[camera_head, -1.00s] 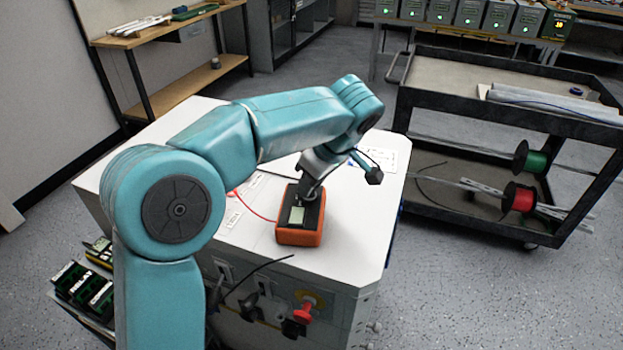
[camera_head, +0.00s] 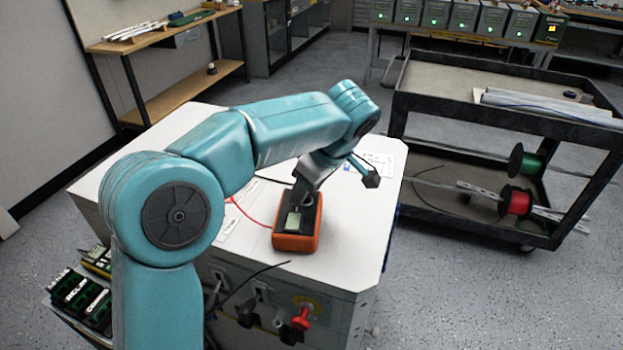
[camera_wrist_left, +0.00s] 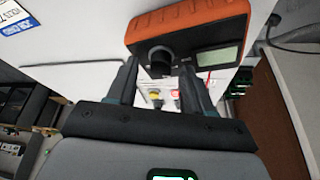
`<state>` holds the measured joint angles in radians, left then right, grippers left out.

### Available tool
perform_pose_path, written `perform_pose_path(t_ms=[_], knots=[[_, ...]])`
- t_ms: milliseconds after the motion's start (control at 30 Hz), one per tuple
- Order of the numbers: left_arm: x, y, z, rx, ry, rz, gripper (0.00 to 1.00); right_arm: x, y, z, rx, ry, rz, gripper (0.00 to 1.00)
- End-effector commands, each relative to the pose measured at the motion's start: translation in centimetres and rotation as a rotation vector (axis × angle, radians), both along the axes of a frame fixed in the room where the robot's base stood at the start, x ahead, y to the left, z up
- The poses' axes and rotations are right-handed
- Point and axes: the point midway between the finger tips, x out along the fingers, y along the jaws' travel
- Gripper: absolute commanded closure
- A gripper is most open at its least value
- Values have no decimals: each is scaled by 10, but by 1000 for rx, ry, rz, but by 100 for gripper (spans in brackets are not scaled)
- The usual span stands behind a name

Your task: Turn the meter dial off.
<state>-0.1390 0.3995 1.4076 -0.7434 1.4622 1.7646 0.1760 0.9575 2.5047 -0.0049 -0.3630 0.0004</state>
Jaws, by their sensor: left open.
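The orange and black meter (camera_head: 297,225) stands on the white top of the cabinet, its small screen facing up toward the head camera. In the left wrist view the meter (camera_wrist_left: 200,22) fills the top centre, with its round black dial (camera_wrist_left: 160,60) and grey screen on the face. My left gripper (camera_wrist_left: 158,75) is open, with one finger on each side of the dial. I cannot tell whether the fingers touch it. In the head view the left gripper (camera_head: 300,190) reaches down behind the meter's screen, and the dial is hidden there. My right gripper is not in view.
The white cabinet top (camera_head: 345,235) has free room right of the meter. A red wire (camera_head: 245,213) lies left of it. Black and red connectors (camera_head: 299,317) stick out of the cabinet front. A dark cart (camera_head: 500,100) with cable spools stands to the right.

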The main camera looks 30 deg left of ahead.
Motion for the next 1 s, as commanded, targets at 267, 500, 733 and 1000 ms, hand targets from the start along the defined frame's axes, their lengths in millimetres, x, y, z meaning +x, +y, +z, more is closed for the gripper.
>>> perform_pose_path(t_ms=[267, 500, 733, 1000], knots=[[0, -19, 47, -1, -5, -3, 49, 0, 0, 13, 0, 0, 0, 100], [-2, -43, 107, -1, -3, -2, 49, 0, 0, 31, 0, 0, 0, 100], [-4, -58, 143, 0, -1, 0, 49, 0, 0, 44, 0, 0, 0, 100], [-5, -62, 150, 0, 0, 0, 49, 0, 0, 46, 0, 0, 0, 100]])
